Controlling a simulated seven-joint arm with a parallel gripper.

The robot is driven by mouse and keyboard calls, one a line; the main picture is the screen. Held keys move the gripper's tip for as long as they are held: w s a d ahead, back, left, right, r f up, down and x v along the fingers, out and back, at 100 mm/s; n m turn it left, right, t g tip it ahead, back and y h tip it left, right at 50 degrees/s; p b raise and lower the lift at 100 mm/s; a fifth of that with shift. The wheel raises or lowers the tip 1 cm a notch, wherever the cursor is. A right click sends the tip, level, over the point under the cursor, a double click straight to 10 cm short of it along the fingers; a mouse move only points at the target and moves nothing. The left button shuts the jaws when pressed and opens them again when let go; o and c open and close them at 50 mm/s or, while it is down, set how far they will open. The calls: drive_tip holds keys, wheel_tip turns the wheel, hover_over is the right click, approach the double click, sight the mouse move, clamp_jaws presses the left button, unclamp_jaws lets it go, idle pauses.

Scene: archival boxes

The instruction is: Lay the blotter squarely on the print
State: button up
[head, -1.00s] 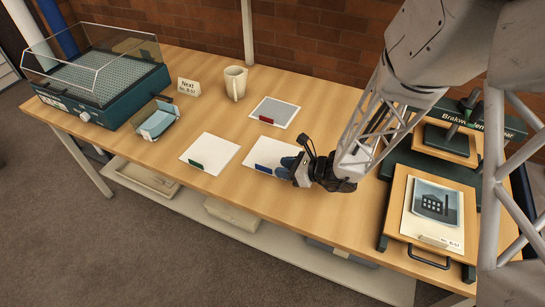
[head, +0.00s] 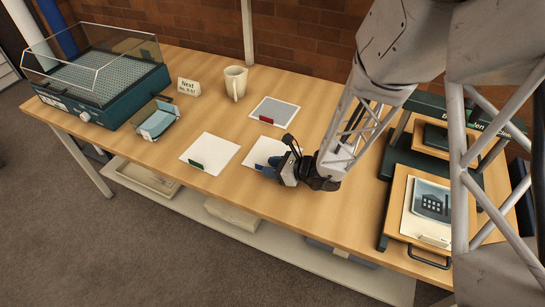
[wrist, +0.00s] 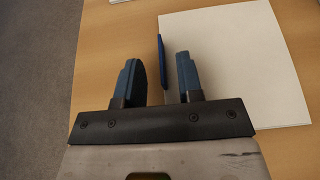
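A white sheet with a blue tab (head: 263,149) lies on the table, partly hidden by my gripper (head: 271,166) at its front edge. In the wrist view the sheet (wrist: 235,55) lies flat below my open gripper (wrist: 160,72). Its upright blue tab (wrist: 161,58) shows between the two fingers, with a gap on each side. A white sheet with a green tab (head: 210,148) lies to the left, and a grey sheet with a red tab (head: 278,109) lies behind. The print (head: 432,203), showing a dark building, lies on a wooden board at the right. Which sheet is the blotter I cannot tell.
A dark green press (head: 402,150) stands at the right behind the print's board (head: 395,215). A mug (head: 236,83), a "Next" sign (head: 189,87), a small tray (head: 157,122) and a clear-lidded case (head: 93,100) stand at the left. The front middle of the table (head: 240,190) is clear.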

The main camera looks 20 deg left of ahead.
drive_tip(key=shift+x, duration=0.95)
clamp_jaws()
